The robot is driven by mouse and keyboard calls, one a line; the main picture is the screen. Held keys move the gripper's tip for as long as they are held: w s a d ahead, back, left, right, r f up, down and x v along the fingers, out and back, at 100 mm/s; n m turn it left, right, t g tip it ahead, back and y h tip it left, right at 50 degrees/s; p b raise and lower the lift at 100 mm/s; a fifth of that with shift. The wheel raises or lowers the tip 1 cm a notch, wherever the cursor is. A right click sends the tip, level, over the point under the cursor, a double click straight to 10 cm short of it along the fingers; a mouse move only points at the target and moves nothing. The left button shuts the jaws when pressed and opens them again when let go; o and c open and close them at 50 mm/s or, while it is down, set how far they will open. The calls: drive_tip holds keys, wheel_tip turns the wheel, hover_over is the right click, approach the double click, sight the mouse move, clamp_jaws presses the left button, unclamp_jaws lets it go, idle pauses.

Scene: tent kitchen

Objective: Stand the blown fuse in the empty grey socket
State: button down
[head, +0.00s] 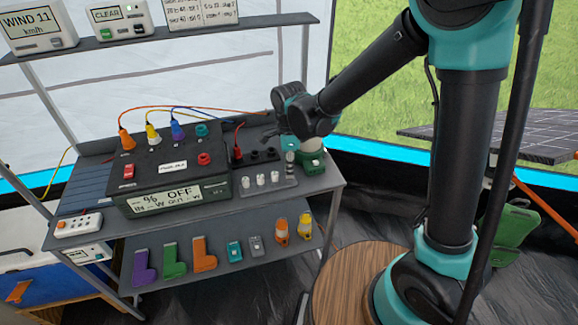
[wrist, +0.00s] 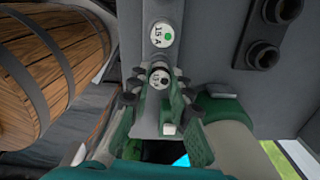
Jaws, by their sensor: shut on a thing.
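My gripper (wrist: 160,100) is shut on a small round-topped fuse (wrist: 160,77) with a dark mark on its pale top, seen from above in the wrist view. A second fuse (wrist: 161,35), labelled 15 A with a green dot, stands just beyond it on the grey fuse strip (wrist: 193,30). In the head view the held fuse (head: 290,157) shows small and pale below the wrist, at the strip's right end.
A black power box (head: 165,175) with coloured plugs stands left of the strip. A green-and-white device (head: 312,165) is close on the right. Black sockets (wrist: 262,55) rise at the wrist view's upper right. Coloured blocks (head: 204,253) and other small items line the lower shelf.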

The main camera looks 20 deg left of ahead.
drive_tip(key=shift+f, duration=0.2)
drive_tip(key=c, duration=1.3)
unclamp_jaws()
